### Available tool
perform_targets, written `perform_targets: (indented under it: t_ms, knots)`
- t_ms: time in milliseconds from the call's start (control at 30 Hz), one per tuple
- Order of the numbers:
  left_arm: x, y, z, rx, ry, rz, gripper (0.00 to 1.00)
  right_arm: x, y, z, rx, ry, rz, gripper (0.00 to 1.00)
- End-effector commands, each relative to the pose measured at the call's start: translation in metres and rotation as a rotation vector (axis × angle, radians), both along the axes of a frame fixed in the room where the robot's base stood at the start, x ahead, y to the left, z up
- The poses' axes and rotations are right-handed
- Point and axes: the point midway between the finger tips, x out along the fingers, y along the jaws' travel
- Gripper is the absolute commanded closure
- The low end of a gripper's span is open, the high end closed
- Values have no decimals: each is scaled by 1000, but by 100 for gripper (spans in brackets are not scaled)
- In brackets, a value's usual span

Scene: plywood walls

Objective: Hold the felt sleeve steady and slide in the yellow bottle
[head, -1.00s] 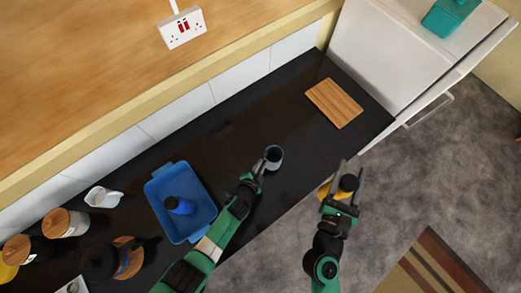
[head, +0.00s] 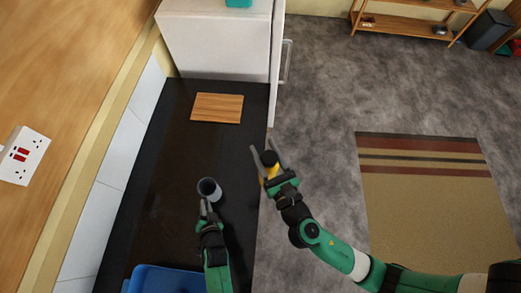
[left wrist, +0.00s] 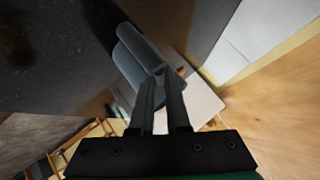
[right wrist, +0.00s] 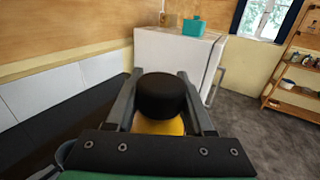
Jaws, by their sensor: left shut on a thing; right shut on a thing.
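The felt sleeve (head: 209,189) is a grey, open-topped cylinder standing on the black counter in the head view. My left gripper (head: 206,206) is shut on its near wall. The sleeve (left wrist: 128,70) also shows at the fingertips in the left wrist view. The yellow bottle (head: 273,171) has a black cap and is between the fingers of my right gripper (head: 267,155), to the right of the sleeve and apart from it, by the counter's edge. In the right wrist view the black cap and yellow body (right wrist: 160,127) sit between both fingers; its lower part is hidden.
A wooden board (head: 217,108) lies on the far end of the counter (head: 160,150), before a white cabinet (head: 215,45). A blue tray (head: 160,281) is at the near end. Counter around the sleeve is clear. Right of the counter is open floor.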

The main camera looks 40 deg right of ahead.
Motion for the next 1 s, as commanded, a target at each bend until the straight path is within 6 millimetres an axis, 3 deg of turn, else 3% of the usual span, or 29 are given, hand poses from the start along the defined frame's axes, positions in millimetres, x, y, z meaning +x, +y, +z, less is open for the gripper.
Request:
perform_targets:
  t_ms: [267, 600, 800, 1000]
  knots:
    - [-1, 0, -1, 0, 1, 0, 100, 41, 43, -6, -6, -16, 110, 100]
    - [-1, 0, -1, 0, 1, 0, 100, 104, 130, -14, -6, -17, 327, 100]
    - [-1, 0, -1, 0, 1, 0, 100, 126, 171, -15, -2, -7, 428, 100]
    - [-1, 0, -1, 0, 1, 0, 100, 135, 190, -15, 1, 1, 476, 100]
